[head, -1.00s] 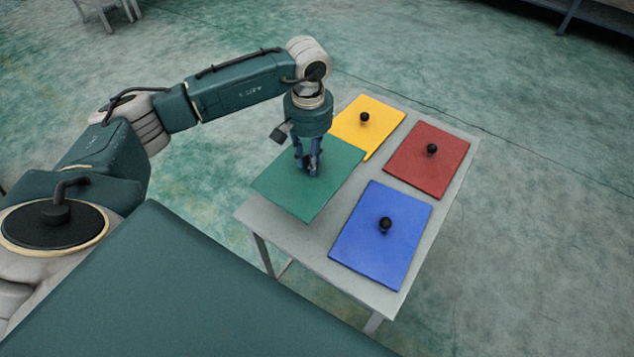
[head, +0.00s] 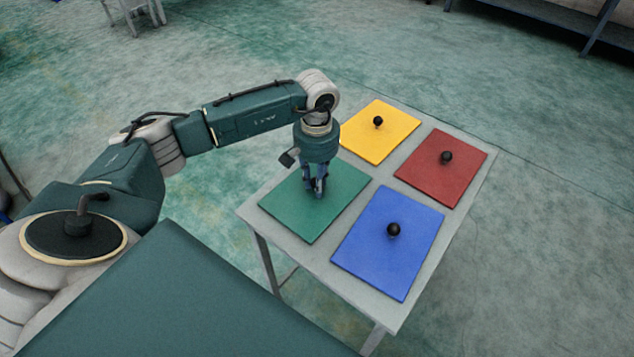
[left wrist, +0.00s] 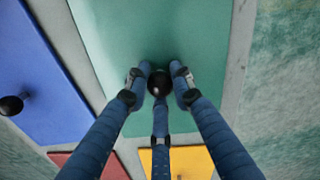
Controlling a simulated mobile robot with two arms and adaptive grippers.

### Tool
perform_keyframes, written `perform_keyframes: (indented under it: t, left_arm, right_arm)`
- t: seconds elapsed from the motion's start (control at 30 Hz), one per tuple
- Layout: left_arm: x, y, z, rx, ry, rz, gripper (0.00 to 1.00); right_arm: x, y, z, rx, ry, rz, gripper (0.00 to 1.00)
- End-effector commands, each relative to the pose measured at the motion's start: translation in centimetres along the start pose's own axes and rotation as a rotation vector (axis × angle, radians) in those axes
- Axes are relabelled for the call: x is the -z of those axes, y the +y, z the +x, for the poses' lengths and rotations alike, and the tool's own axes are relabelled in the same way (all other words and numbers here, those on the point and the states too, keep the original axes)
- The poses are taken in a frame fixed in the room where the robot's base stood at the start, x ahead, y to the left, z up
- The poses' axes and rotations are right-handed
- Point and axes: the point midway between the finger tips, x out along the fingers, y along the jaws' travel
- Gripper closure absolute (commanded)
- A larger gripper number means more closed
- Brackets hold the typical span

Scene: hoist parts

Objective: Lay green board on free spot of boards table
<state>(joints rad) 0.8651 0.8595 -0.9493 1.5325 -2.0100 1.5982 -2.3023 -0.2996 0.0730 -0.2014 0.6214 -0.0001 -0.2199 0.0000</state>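The green board (head: 290,215) appears to lie flat at the left of the boards table (head: 265,232), with a narrow strip of table between it and the blue board. In the left wrist view, the green board (left wrist: 115,30) fills the top middle. My left gripper (head: 317,190) points down over its middle. In the left wrist view, the gripper's three fingers (left wrist: 160,92) close around the black knob (left wrist: 160,80) of the green board. Any small gap under the board is too fine to tell. My right gripper is not in view.
The yellow board (head: 390,140), red board (head: 425,170) and blue board (head: 380,260) lie on the same table, each with an upright black knob. Narrow strips of table separate the boards. Open floor surrounds the table. A bench (head: 540,20) stands at the far right.

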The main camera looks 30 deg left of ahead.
Motion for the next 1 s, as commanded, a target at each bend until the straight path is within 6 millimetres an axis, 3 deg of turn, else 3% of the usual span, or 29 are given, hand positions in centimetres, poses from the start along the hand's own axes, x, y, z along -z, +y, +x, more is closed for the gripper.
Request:
perform_keyframes:
  t: [0.03, 0.1, 0.47, 1.0]
  left_arm:
    - [0.0, 0.0, 0.0, 0.0, 0.0, 0.0, 0.69]
    - [0.0, 0.0, 0.0, 0.0, 0.0, 0.0, 0.58]
    - [0.0, 0.0, -0.6, -0.001, 0.001, 0.0, 0.58]
    - [0.0, 0.0, -10.8, -0.001, 0.0, 0.001, 0.58]
  right_arm:
    - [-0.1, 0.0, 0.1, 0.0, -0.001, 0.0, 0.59]
    - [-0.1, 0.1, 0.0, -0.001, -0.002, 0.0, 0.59]
    - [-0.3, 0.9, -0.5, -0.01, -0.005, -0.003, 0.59]
    - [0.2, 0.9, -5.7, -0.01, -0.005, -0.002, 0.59]
